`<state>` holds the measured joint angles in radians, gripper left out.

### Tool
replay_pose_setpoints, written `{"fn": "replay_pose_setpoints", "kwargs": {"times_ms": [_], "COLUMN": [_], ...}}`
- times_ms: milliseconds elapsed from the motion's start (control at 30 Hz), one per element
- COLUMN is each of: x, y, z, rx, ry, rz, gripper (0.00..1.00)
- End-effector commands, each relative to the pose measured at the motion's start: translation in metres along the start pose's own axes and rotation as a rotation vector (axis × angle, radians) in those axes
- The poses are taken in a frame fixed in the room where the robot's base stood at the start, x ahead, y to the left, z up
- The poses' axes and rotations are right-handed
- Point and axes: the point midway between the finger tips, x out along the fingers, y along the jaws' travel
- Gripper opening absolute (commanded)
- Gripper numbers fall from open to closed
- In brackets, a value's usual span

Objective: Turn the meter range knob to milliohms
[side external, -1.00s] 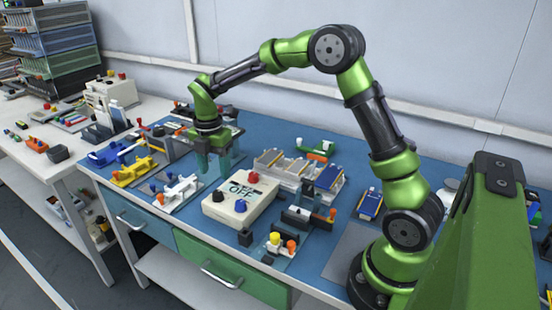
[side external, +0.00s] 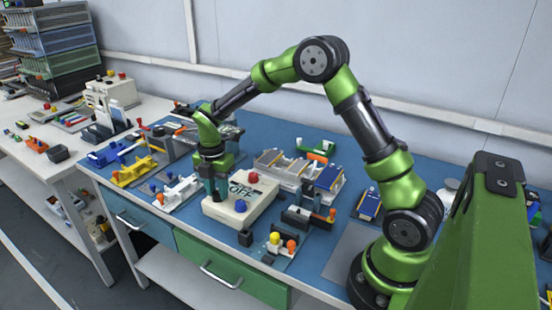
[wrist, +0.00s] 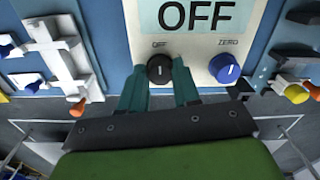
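The meter (side external: 262,204) is a cream box on the blue bench mat, with a pale display reading OFF (wrist: 195,15). Its black range knob (wrist: 159,69) has a white pointer mark and a label above it that seems to read OFF. A blue knob (wrist: 225,68) labelled ZERO sits to its right. My gripper (wrist: 160,76) is down at the meter, one dark green finger on each side of the black knob. I cannot tell whether the fingers press on it. In the side view my gripper (side external: 216,192) hides the black knob.
A red terminal (side external: 253,178) stands on top of the meter. A white fixture (side external: 180,188) stands close on the left, and a dark fixture (side external: 308,218) on the right. A small plate with yellow and orange knobs (side external: 280,244) lies in front of the meter.

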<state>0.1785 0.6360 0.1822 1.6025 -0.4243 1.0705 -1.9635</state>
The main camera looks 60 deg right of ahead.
Motion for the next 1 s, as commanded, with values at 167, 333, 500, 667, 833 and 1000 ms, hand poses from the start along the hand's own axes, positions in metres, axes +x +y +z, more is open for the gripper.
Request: {"fn": "replay_pose_setpoints", "kwargs": {"times_ms": [167,333,500,667,833,1000], "x": [-0.0003,-0.0004,-0.0005,-0.0006,-0.0007,-0.0008], "y": [-0.0001,-0.0002,-0.0003,-0.0005,-0.0007,-0.0009], "z": [0.0001,0.0001,0.0002,0.0007,0.0003,0.0003], "rx": [0.001,0.012,0.065,0.162,0.309,0.471], "ry": [0.000,0.000,0.000,-0.001,-0.001,-0.001], "rz": [0.000,0.000,-0.001,-0.001,0.000,0.000], "gripper": [0.01,0.01,0.01,0.01,0.01,0.01]}}
